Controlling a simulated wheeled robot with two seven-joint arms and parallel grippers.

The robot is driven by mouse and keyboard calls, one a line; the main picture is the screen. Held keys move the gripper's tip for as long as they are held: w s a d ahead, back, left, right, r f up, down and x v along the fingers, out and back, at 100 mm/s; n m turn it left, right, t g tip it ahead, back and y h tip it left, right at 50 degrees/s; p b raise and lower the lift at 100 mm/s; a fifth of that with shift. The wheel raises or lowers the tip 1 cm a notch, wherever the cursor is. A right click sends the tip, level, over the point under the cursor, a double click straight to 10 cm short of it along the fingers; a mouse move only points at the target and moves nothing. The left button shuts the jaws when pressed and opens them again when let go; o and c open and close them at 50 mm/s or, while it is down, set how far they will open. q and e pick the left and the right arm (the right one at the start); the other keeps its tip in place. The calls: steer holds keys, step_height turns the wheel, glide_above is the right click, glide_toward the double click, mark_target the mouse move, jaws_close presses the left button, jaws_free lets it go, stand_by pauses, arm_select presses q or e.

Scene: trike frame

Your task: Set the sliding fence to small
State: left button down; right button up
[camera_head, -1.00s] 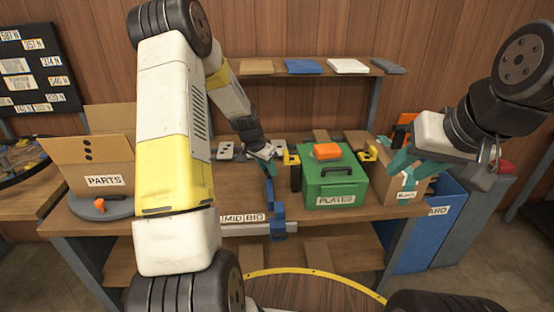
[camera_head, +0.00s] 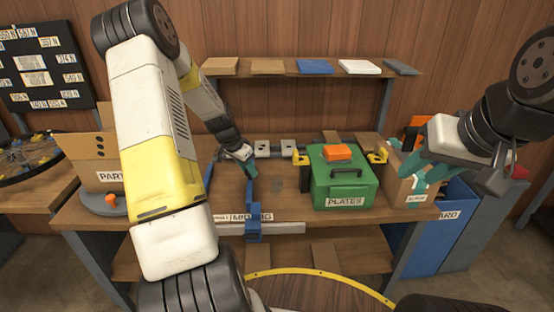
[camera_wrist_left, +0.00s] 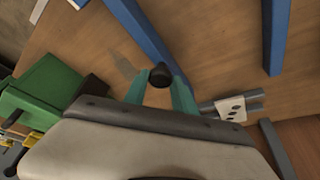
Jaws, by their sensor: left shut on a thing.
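The sliding fence is a blue bar (camera_head: 250,192) running front to back on the workbench, with a blue block (camera_head: 253,232) at the front edge. That block overlaps the label strip (camera_head: 285,217) around the MID and BIG words; the small marking is left of it, partly behind my arm. My left gripper (camera_head: 247,160) is at the fence's far end. In the left wrist view its teal fingers are shut on a black knob (camera_wrist_left: 161,76) beside the blue bar (camera_wrist_left: 142,32). My right gripper (camera_head: 422,170) is open near a cardboard box, apart from the fence.
A green PLATES box (camera_head: 342,185) with an orange top stands right of the fence. A second blue bar (camera_wrist_left: 277,35) lies parallel, left of the fence in the head view. A PARTS carton (camera_head: 92,160) is at left. Bare bench lies between fence and green box.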

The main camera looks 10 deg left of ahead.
arm_select(q)
steer(key=a, duration=0.2)
steer(key=s+a, duration=0.1)
steer(key=a, duration=0.2)
steer(key=shift+s, duration=0.2)
steer(key=shift+a, duration=0.1)
steer(key=c, duration=1)
jaws_free()
steer(key=shift+a, duration=0.1)
steer(key=shift+c, duration=0.2)
steer(key=v, duration=0.8)
